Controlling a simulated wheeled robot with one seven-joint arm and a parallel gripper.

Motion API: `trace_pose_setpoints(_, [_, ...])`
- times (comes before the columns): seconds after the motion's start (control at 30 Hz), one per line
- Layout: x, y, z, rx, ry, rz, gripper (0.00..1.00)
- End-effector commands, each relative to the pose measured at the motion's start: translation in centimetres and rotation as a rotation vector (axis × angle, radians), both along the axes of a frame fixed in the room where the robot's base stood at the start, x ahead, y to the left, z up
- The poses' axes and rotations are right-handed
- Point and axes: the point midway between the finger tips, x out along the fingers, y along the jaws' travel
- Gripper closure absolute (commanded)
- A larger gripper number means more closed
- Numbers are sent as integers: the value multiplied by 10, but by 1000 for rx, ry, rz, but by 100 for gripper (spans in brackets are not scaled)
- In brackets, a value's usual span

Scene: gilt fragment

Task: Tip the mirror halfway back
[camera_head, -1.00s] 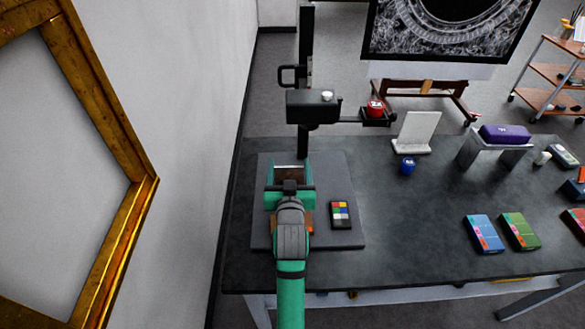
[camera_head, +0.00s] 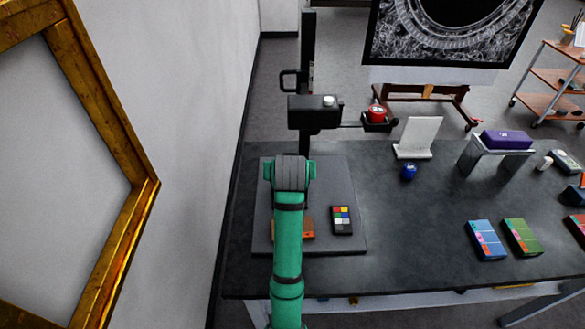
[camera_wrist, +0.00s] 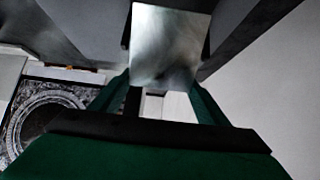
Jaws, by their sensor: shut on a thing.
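The mirror (camera_wrist: 165,45) shows in the wrist view as a small, shiny, rectangular pane at the top middle, between my fingers. My gripper (camera_wrist: 160,82) is shut on it, with one green finger on each side. In the head view my wrist and green arm cover the mirror and most of the gripper, which is above the far part of the grey base board (camera_head: 345,185). The mirror's exact tilt cannot be read there.
The black column with its camera head (camera_head: 315,110) stands just beyond my wrist. A colour chart (camera_head: 342,220) and a partly hidden orange-brown piece (camera_head: 308,228) lie on the board. A gilt frame (camera_head: 105,110) hangs on the left wall. Boxes (camera_head: 486,240) lie to the right.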

Motion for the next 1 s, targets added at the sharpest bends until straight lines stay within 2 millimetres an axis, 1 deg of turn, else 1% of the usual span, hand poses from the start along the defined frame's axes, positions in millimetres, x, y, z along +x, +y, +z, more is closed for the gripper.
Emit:
trace_pose_setpoints(0.53, [1, 0, 0, -1, 27, -1, 54])
trace_pose_setpoints(0.57, [1, 0, 0, -1, 27, -1, 29])
trace_pose_setpoints(0.6, [1, 0, -1, -1, 27, -1, 20])
trace_pose_setpoints(0.63, [1, 0, -1, -1, 27, -1, 12])
trace_pose_setpoints(1.0, [-1, 3, 2, 0, 26, 4, 12])
